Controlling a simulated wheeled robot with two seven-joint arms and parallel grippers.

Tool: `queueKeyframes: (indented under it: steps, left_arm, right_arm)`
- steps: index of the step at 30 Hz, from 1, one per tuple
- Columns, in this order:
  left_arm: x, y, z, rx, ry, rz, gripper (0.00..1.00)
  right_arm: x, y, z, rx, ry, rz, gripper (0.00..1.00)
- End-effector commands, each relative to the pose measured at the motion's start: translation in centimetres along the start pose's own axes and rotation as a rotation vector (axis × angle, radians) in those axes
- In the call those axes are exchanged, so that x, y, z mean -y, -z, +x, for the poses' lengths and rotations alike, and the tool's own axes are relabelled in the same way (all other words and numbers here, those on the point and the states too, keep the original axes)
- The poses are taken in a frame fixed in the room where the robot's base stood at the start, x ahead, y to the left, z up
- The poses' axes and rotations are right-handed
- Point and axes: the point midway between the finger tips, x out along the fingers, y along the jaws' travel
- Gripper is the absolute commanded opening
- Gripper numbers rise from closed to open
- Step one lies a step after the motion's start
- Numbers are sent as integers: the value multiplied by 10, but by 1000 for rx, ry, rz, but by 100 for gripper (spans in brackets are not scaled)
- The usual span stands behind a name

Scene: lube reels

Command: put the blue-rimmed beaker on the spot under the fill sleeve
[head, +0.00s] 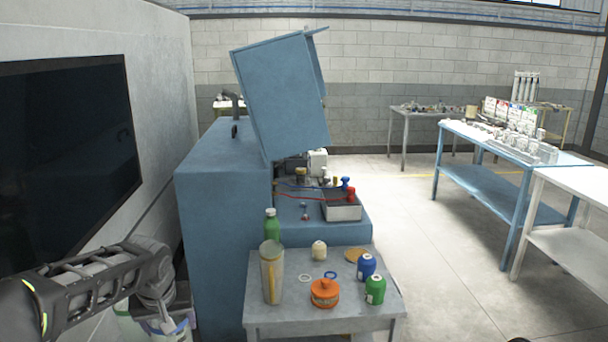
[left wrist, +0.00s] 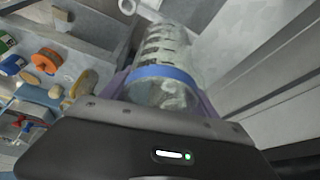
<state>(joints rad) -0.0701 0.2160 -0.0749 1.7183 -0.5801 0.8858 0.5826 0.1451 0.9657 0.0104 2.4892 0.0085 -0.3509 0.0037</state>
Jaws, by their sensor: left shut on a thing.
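My left gripper (head: 170,324) is low at the left edge of the head view, left of the small grey table. It also shows in the left wrist view (left wrist: 162,88), with its two fingers either side of the blue-rimmed beaker (left wrist: 160,72). The beaker is clear, with dark printed marks and a blue band, and is gripped near that band. In the head view only a partial, unclear bit of the beaker shows under the wrist. I cannot make out the fill sleeve or the spot under it for certain.
The grey table (head: 326,318) holds a tall tumbler (head: 271,275), a green bottle (head: 271,228), an orange tub (head: 324,293) and blue and green jars. A blue cabinet (head: 222,200) with a tilted box (head: 283,98) stands behind.

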Motion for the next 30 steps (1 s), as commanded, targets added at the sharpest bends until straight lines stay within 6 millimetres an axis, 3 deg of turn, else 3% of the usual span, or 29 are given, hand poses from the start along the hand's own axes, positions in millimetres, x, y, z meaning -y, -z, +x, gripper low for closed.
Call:
queueKeyframes:
  steps: [1, 6, 12, 30]
  left_arm:
    - [-19, -22, 24, 8, -32, 80, 26]
    - [-64, -83, 70, 6, -110, 271, 26]
    - [-78, -127, 97, 1, -134, 326, 26]
    - [-78, -127, 99, 0, -133, 323, 26]
  right_arm:
    - [-3, 1, 11, -2, 2, -1, 36]
    - [-7, 2, 27, -6, 7, -4, 36]
    - [-11, 3, 39, -8, 11, -4, 36]
    - [-12, 3, 41, -9, 10, -3, 36]
